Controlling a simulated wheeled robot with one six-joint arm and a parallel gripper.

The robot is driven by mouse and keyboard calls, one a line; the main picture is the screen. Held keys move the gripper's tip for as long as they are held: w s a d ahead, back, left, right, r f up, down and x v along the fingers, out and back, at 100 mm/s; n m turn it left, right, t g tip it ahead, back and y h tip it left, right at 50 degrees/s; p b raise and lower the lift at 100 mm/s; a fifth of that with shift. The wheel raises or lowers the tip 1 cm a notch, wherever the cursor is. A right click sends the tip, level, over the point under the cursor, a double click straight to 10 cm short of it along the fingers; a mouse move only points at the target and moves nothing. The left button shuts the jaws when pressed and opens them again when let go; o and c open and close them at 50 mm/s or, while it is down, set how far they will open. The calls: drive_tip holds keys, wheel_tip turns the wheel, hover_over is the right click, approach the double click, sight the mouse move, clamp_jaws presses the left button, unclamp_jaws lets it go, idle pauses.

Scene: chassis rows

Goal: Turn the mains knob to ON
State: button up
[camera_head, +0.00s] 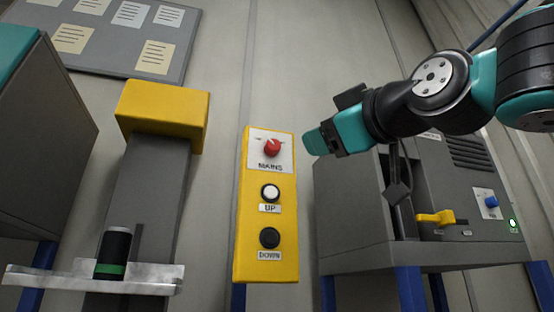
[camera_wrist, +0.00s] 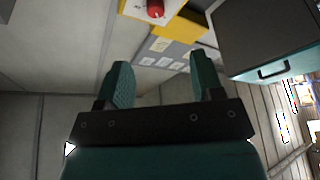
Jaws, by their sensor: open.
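The red mains knob (camera_head: 271,148) sits on a white plate at the top of a yellow control panel (camera_head: 286,220), above the word MAINS. It has a pale mark near its top; I cannot read which position it points to. In the wrist view the knob (camera_wrist: 156,9) is at the top edge, partly cut off, beyond the fingertips. My gripper (camera_head: 313,142) is right of the knob in the head view, apart from it in the picture. The wrist view shows its teal fingers (camera_wrist: 161,75) spread with nothing between them.
Below the knob are a white UP button (camera_head: 270,192) and a black DOWN button (camera_head: 269,238). A yellow-topped grey post (camera_head: 163,110) stands left. A grey machine (camera_head: 345,220) with a yellow lever (camera_head: 435,217) stands right, below my arm. A notice board (camera_head: 110,45) hangs upper left.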

drive_tip(key=r, duration=0.1)
drive_tip(key=p, duration=1.7)
approach(276, 146)
drive_tip(key=p+x, duration=0.5)
drive_tip(key=x, duration=0.3)
drive_tip(key=shift+a+r+p, duration=0.15)
drive_tip(key=shift+r+p, duration=0.1)
drive_tip(key=shift+p, duration=0.15)
drive_tip(key=shift+w+a, duration=0.3)
drive_tip(key=shift+w, duration=0.3)
drive_tip(key=c, duration=0.9)
drive_tip(key=shift+c, duration=0.2)
